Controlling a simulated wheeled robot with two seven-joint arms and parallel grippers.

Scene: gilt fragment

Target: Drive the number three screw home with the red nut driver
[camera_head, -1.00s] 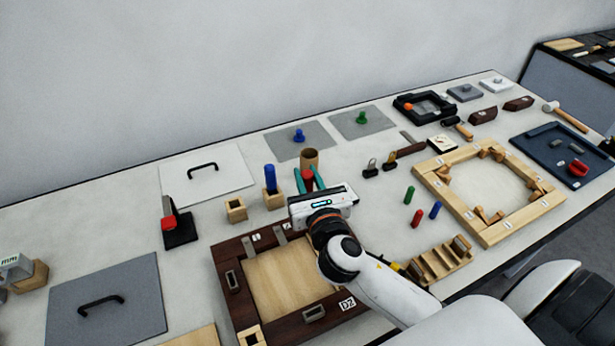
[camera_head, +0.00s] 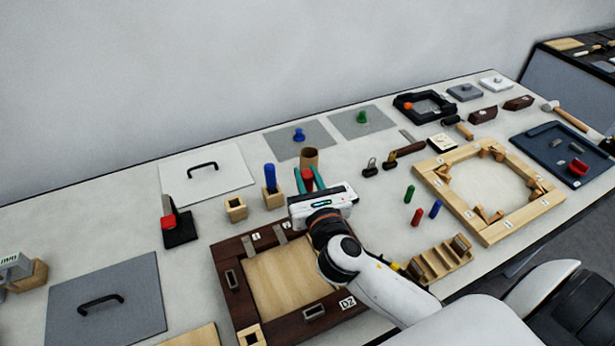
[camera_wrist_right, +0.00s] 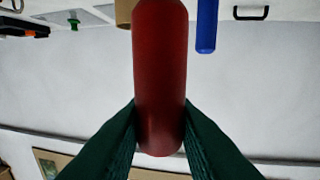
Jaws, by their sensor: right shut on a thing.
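The red nut driver (camera_head: 308,180) is between the teal fingers of my right gripper (camera_head: 308,182), which is shut on it above the bench behind the dark frame. Its rounded red handle (camera_wrist_right: 160,75) fills the middle of the right wrist view. Its lower end is hidden behind my gripper in the head view. The dark wooden frame (camera_head: 228,300) with a pale panel (camera_head: 285,285) lies in front, partly covered by my right arm. Small labels and metal pieces show on it. I cannot make out the number three screw. My left gripper is not in view.
A blue-handled driver (camera_head: 270,178) stands in a wooden block left of my gripper, beside an empty block (camera_head: 236,209). A brown cup (camera_head: 310,158) stands just behind. A pale wooden frame (camera_head: 448,203) and small coloured pegs (camera_head: 417,216) lie to the right.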

